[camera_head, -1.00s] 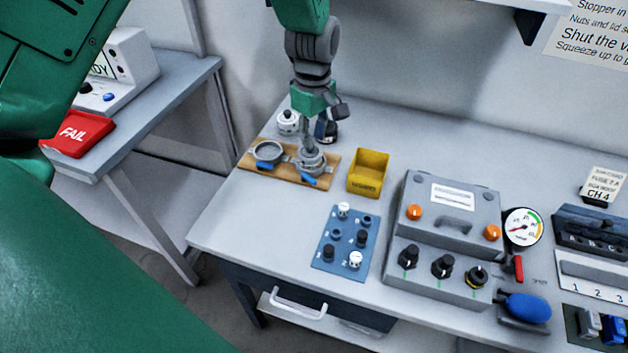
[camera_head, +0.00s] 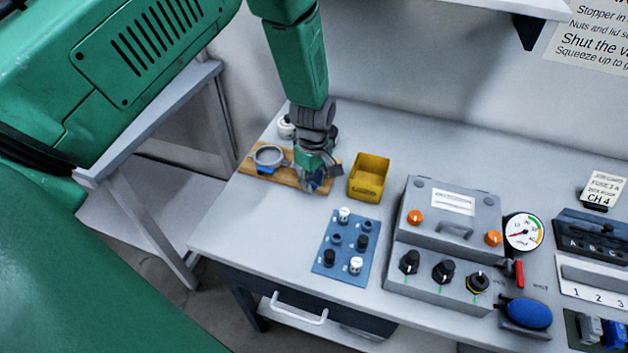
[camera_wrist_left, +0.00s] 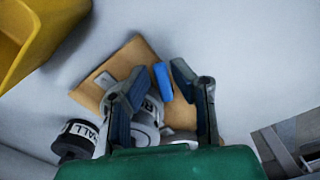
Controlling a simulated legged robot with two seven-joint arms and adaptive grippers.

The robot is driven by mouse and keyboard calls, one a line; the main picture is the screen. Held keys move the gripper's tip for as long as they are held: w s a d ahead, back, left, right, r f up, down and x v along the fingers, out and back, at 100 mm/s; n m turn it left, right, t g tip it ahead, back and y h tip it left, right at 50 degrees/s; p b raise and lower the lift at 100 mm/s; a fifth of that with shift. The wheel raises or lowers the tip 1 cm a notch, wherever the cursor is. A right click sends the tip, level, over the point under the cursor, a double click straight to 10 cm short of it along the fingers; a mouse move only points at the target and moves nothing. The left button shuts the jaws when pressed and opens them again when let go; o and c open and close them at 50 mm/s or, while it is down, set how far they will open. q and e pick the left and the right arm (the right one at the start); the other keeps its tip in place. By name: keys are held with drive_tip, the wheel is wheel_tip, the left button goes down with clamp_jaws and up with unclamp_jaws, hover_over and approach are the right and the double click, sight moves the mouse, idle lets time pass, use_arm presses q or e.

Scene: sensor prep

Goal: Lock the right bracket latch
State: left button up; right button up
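The wooden board (camera_head: 285,178) lies at the bench's back left and also shows in the left wrist view (camera_wrist_left: 134,54). Its left bracket (camera_head: 268,154) is a grey ring with a blue latch lever (camera_head: 265,170). My left gripper (camera_head: 314,187) is low over the board's right end and hides most of the right bracket there. In the left wrist view, my left gripper (camera_wrist_left: 158,76) is open, with the right bracket's blue latch lever (camera_wrist_left: 162,82) between its fingertips. The grey bracket body (camera_wrist_left: 148,112) is partly hidden by a finger. Contact with the lever cannot be told. My right gripper is out of view.
A yellow bin (camera_head: 369,178) stands close to the right of my left gripper. A white-topped jar (camera_head: 286,127) and a black labelled jar (camera_wrist_left: 75,140) stand behind the board. A blue panel with knobs (camera_head: 330,270) lies in front, and a grey control box (camera_head: 450,225) stands farther right.

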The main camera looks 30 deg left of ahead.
use_arm(q)
clamp_jaws()
drive_tip(key=shift+a+m, duration=0.1)
drive_tip(key=shift+m, duration=0.3)
drive_tip(key=shift+s+r+m+p, duration=0.15)
drive_tip(key=shift+m+p, duration=0.1)
drive_tip(key=shift+m, duration=0.25)
drive_tip(key=shift+s+f+m+p, duration=0.1)
drive_tip(key=shift+s+m+p, duration=0.1)
drive_tip(key=shift+m, duration=0.3)
drive_tip(key=m, duration=0.3)
drive_tip(key=shift+s+a+m+p, duration=0.3)
drive_tip(key=shift+p, duration=0.1)
drive_tip(key=m, duration=0.3)
drive_tip(key=shift+s+a+m+p, duration=0.2)
drive_tip(key=shift+a+m+p, duration=0.1)
drive_tip(key=shift+a, duration=0.05)
drive_tip(key=shift+s+a+m, duration=0.1)
drive_tip(key=shift+a+m, duration=0.1)
drive_tip(key=shift+m, duration=0.6)
drive_tip(key=shift+a+m, duration=0.2)
drive_tip(key=shift+m, duration=0.6)
unclamp_jaws()
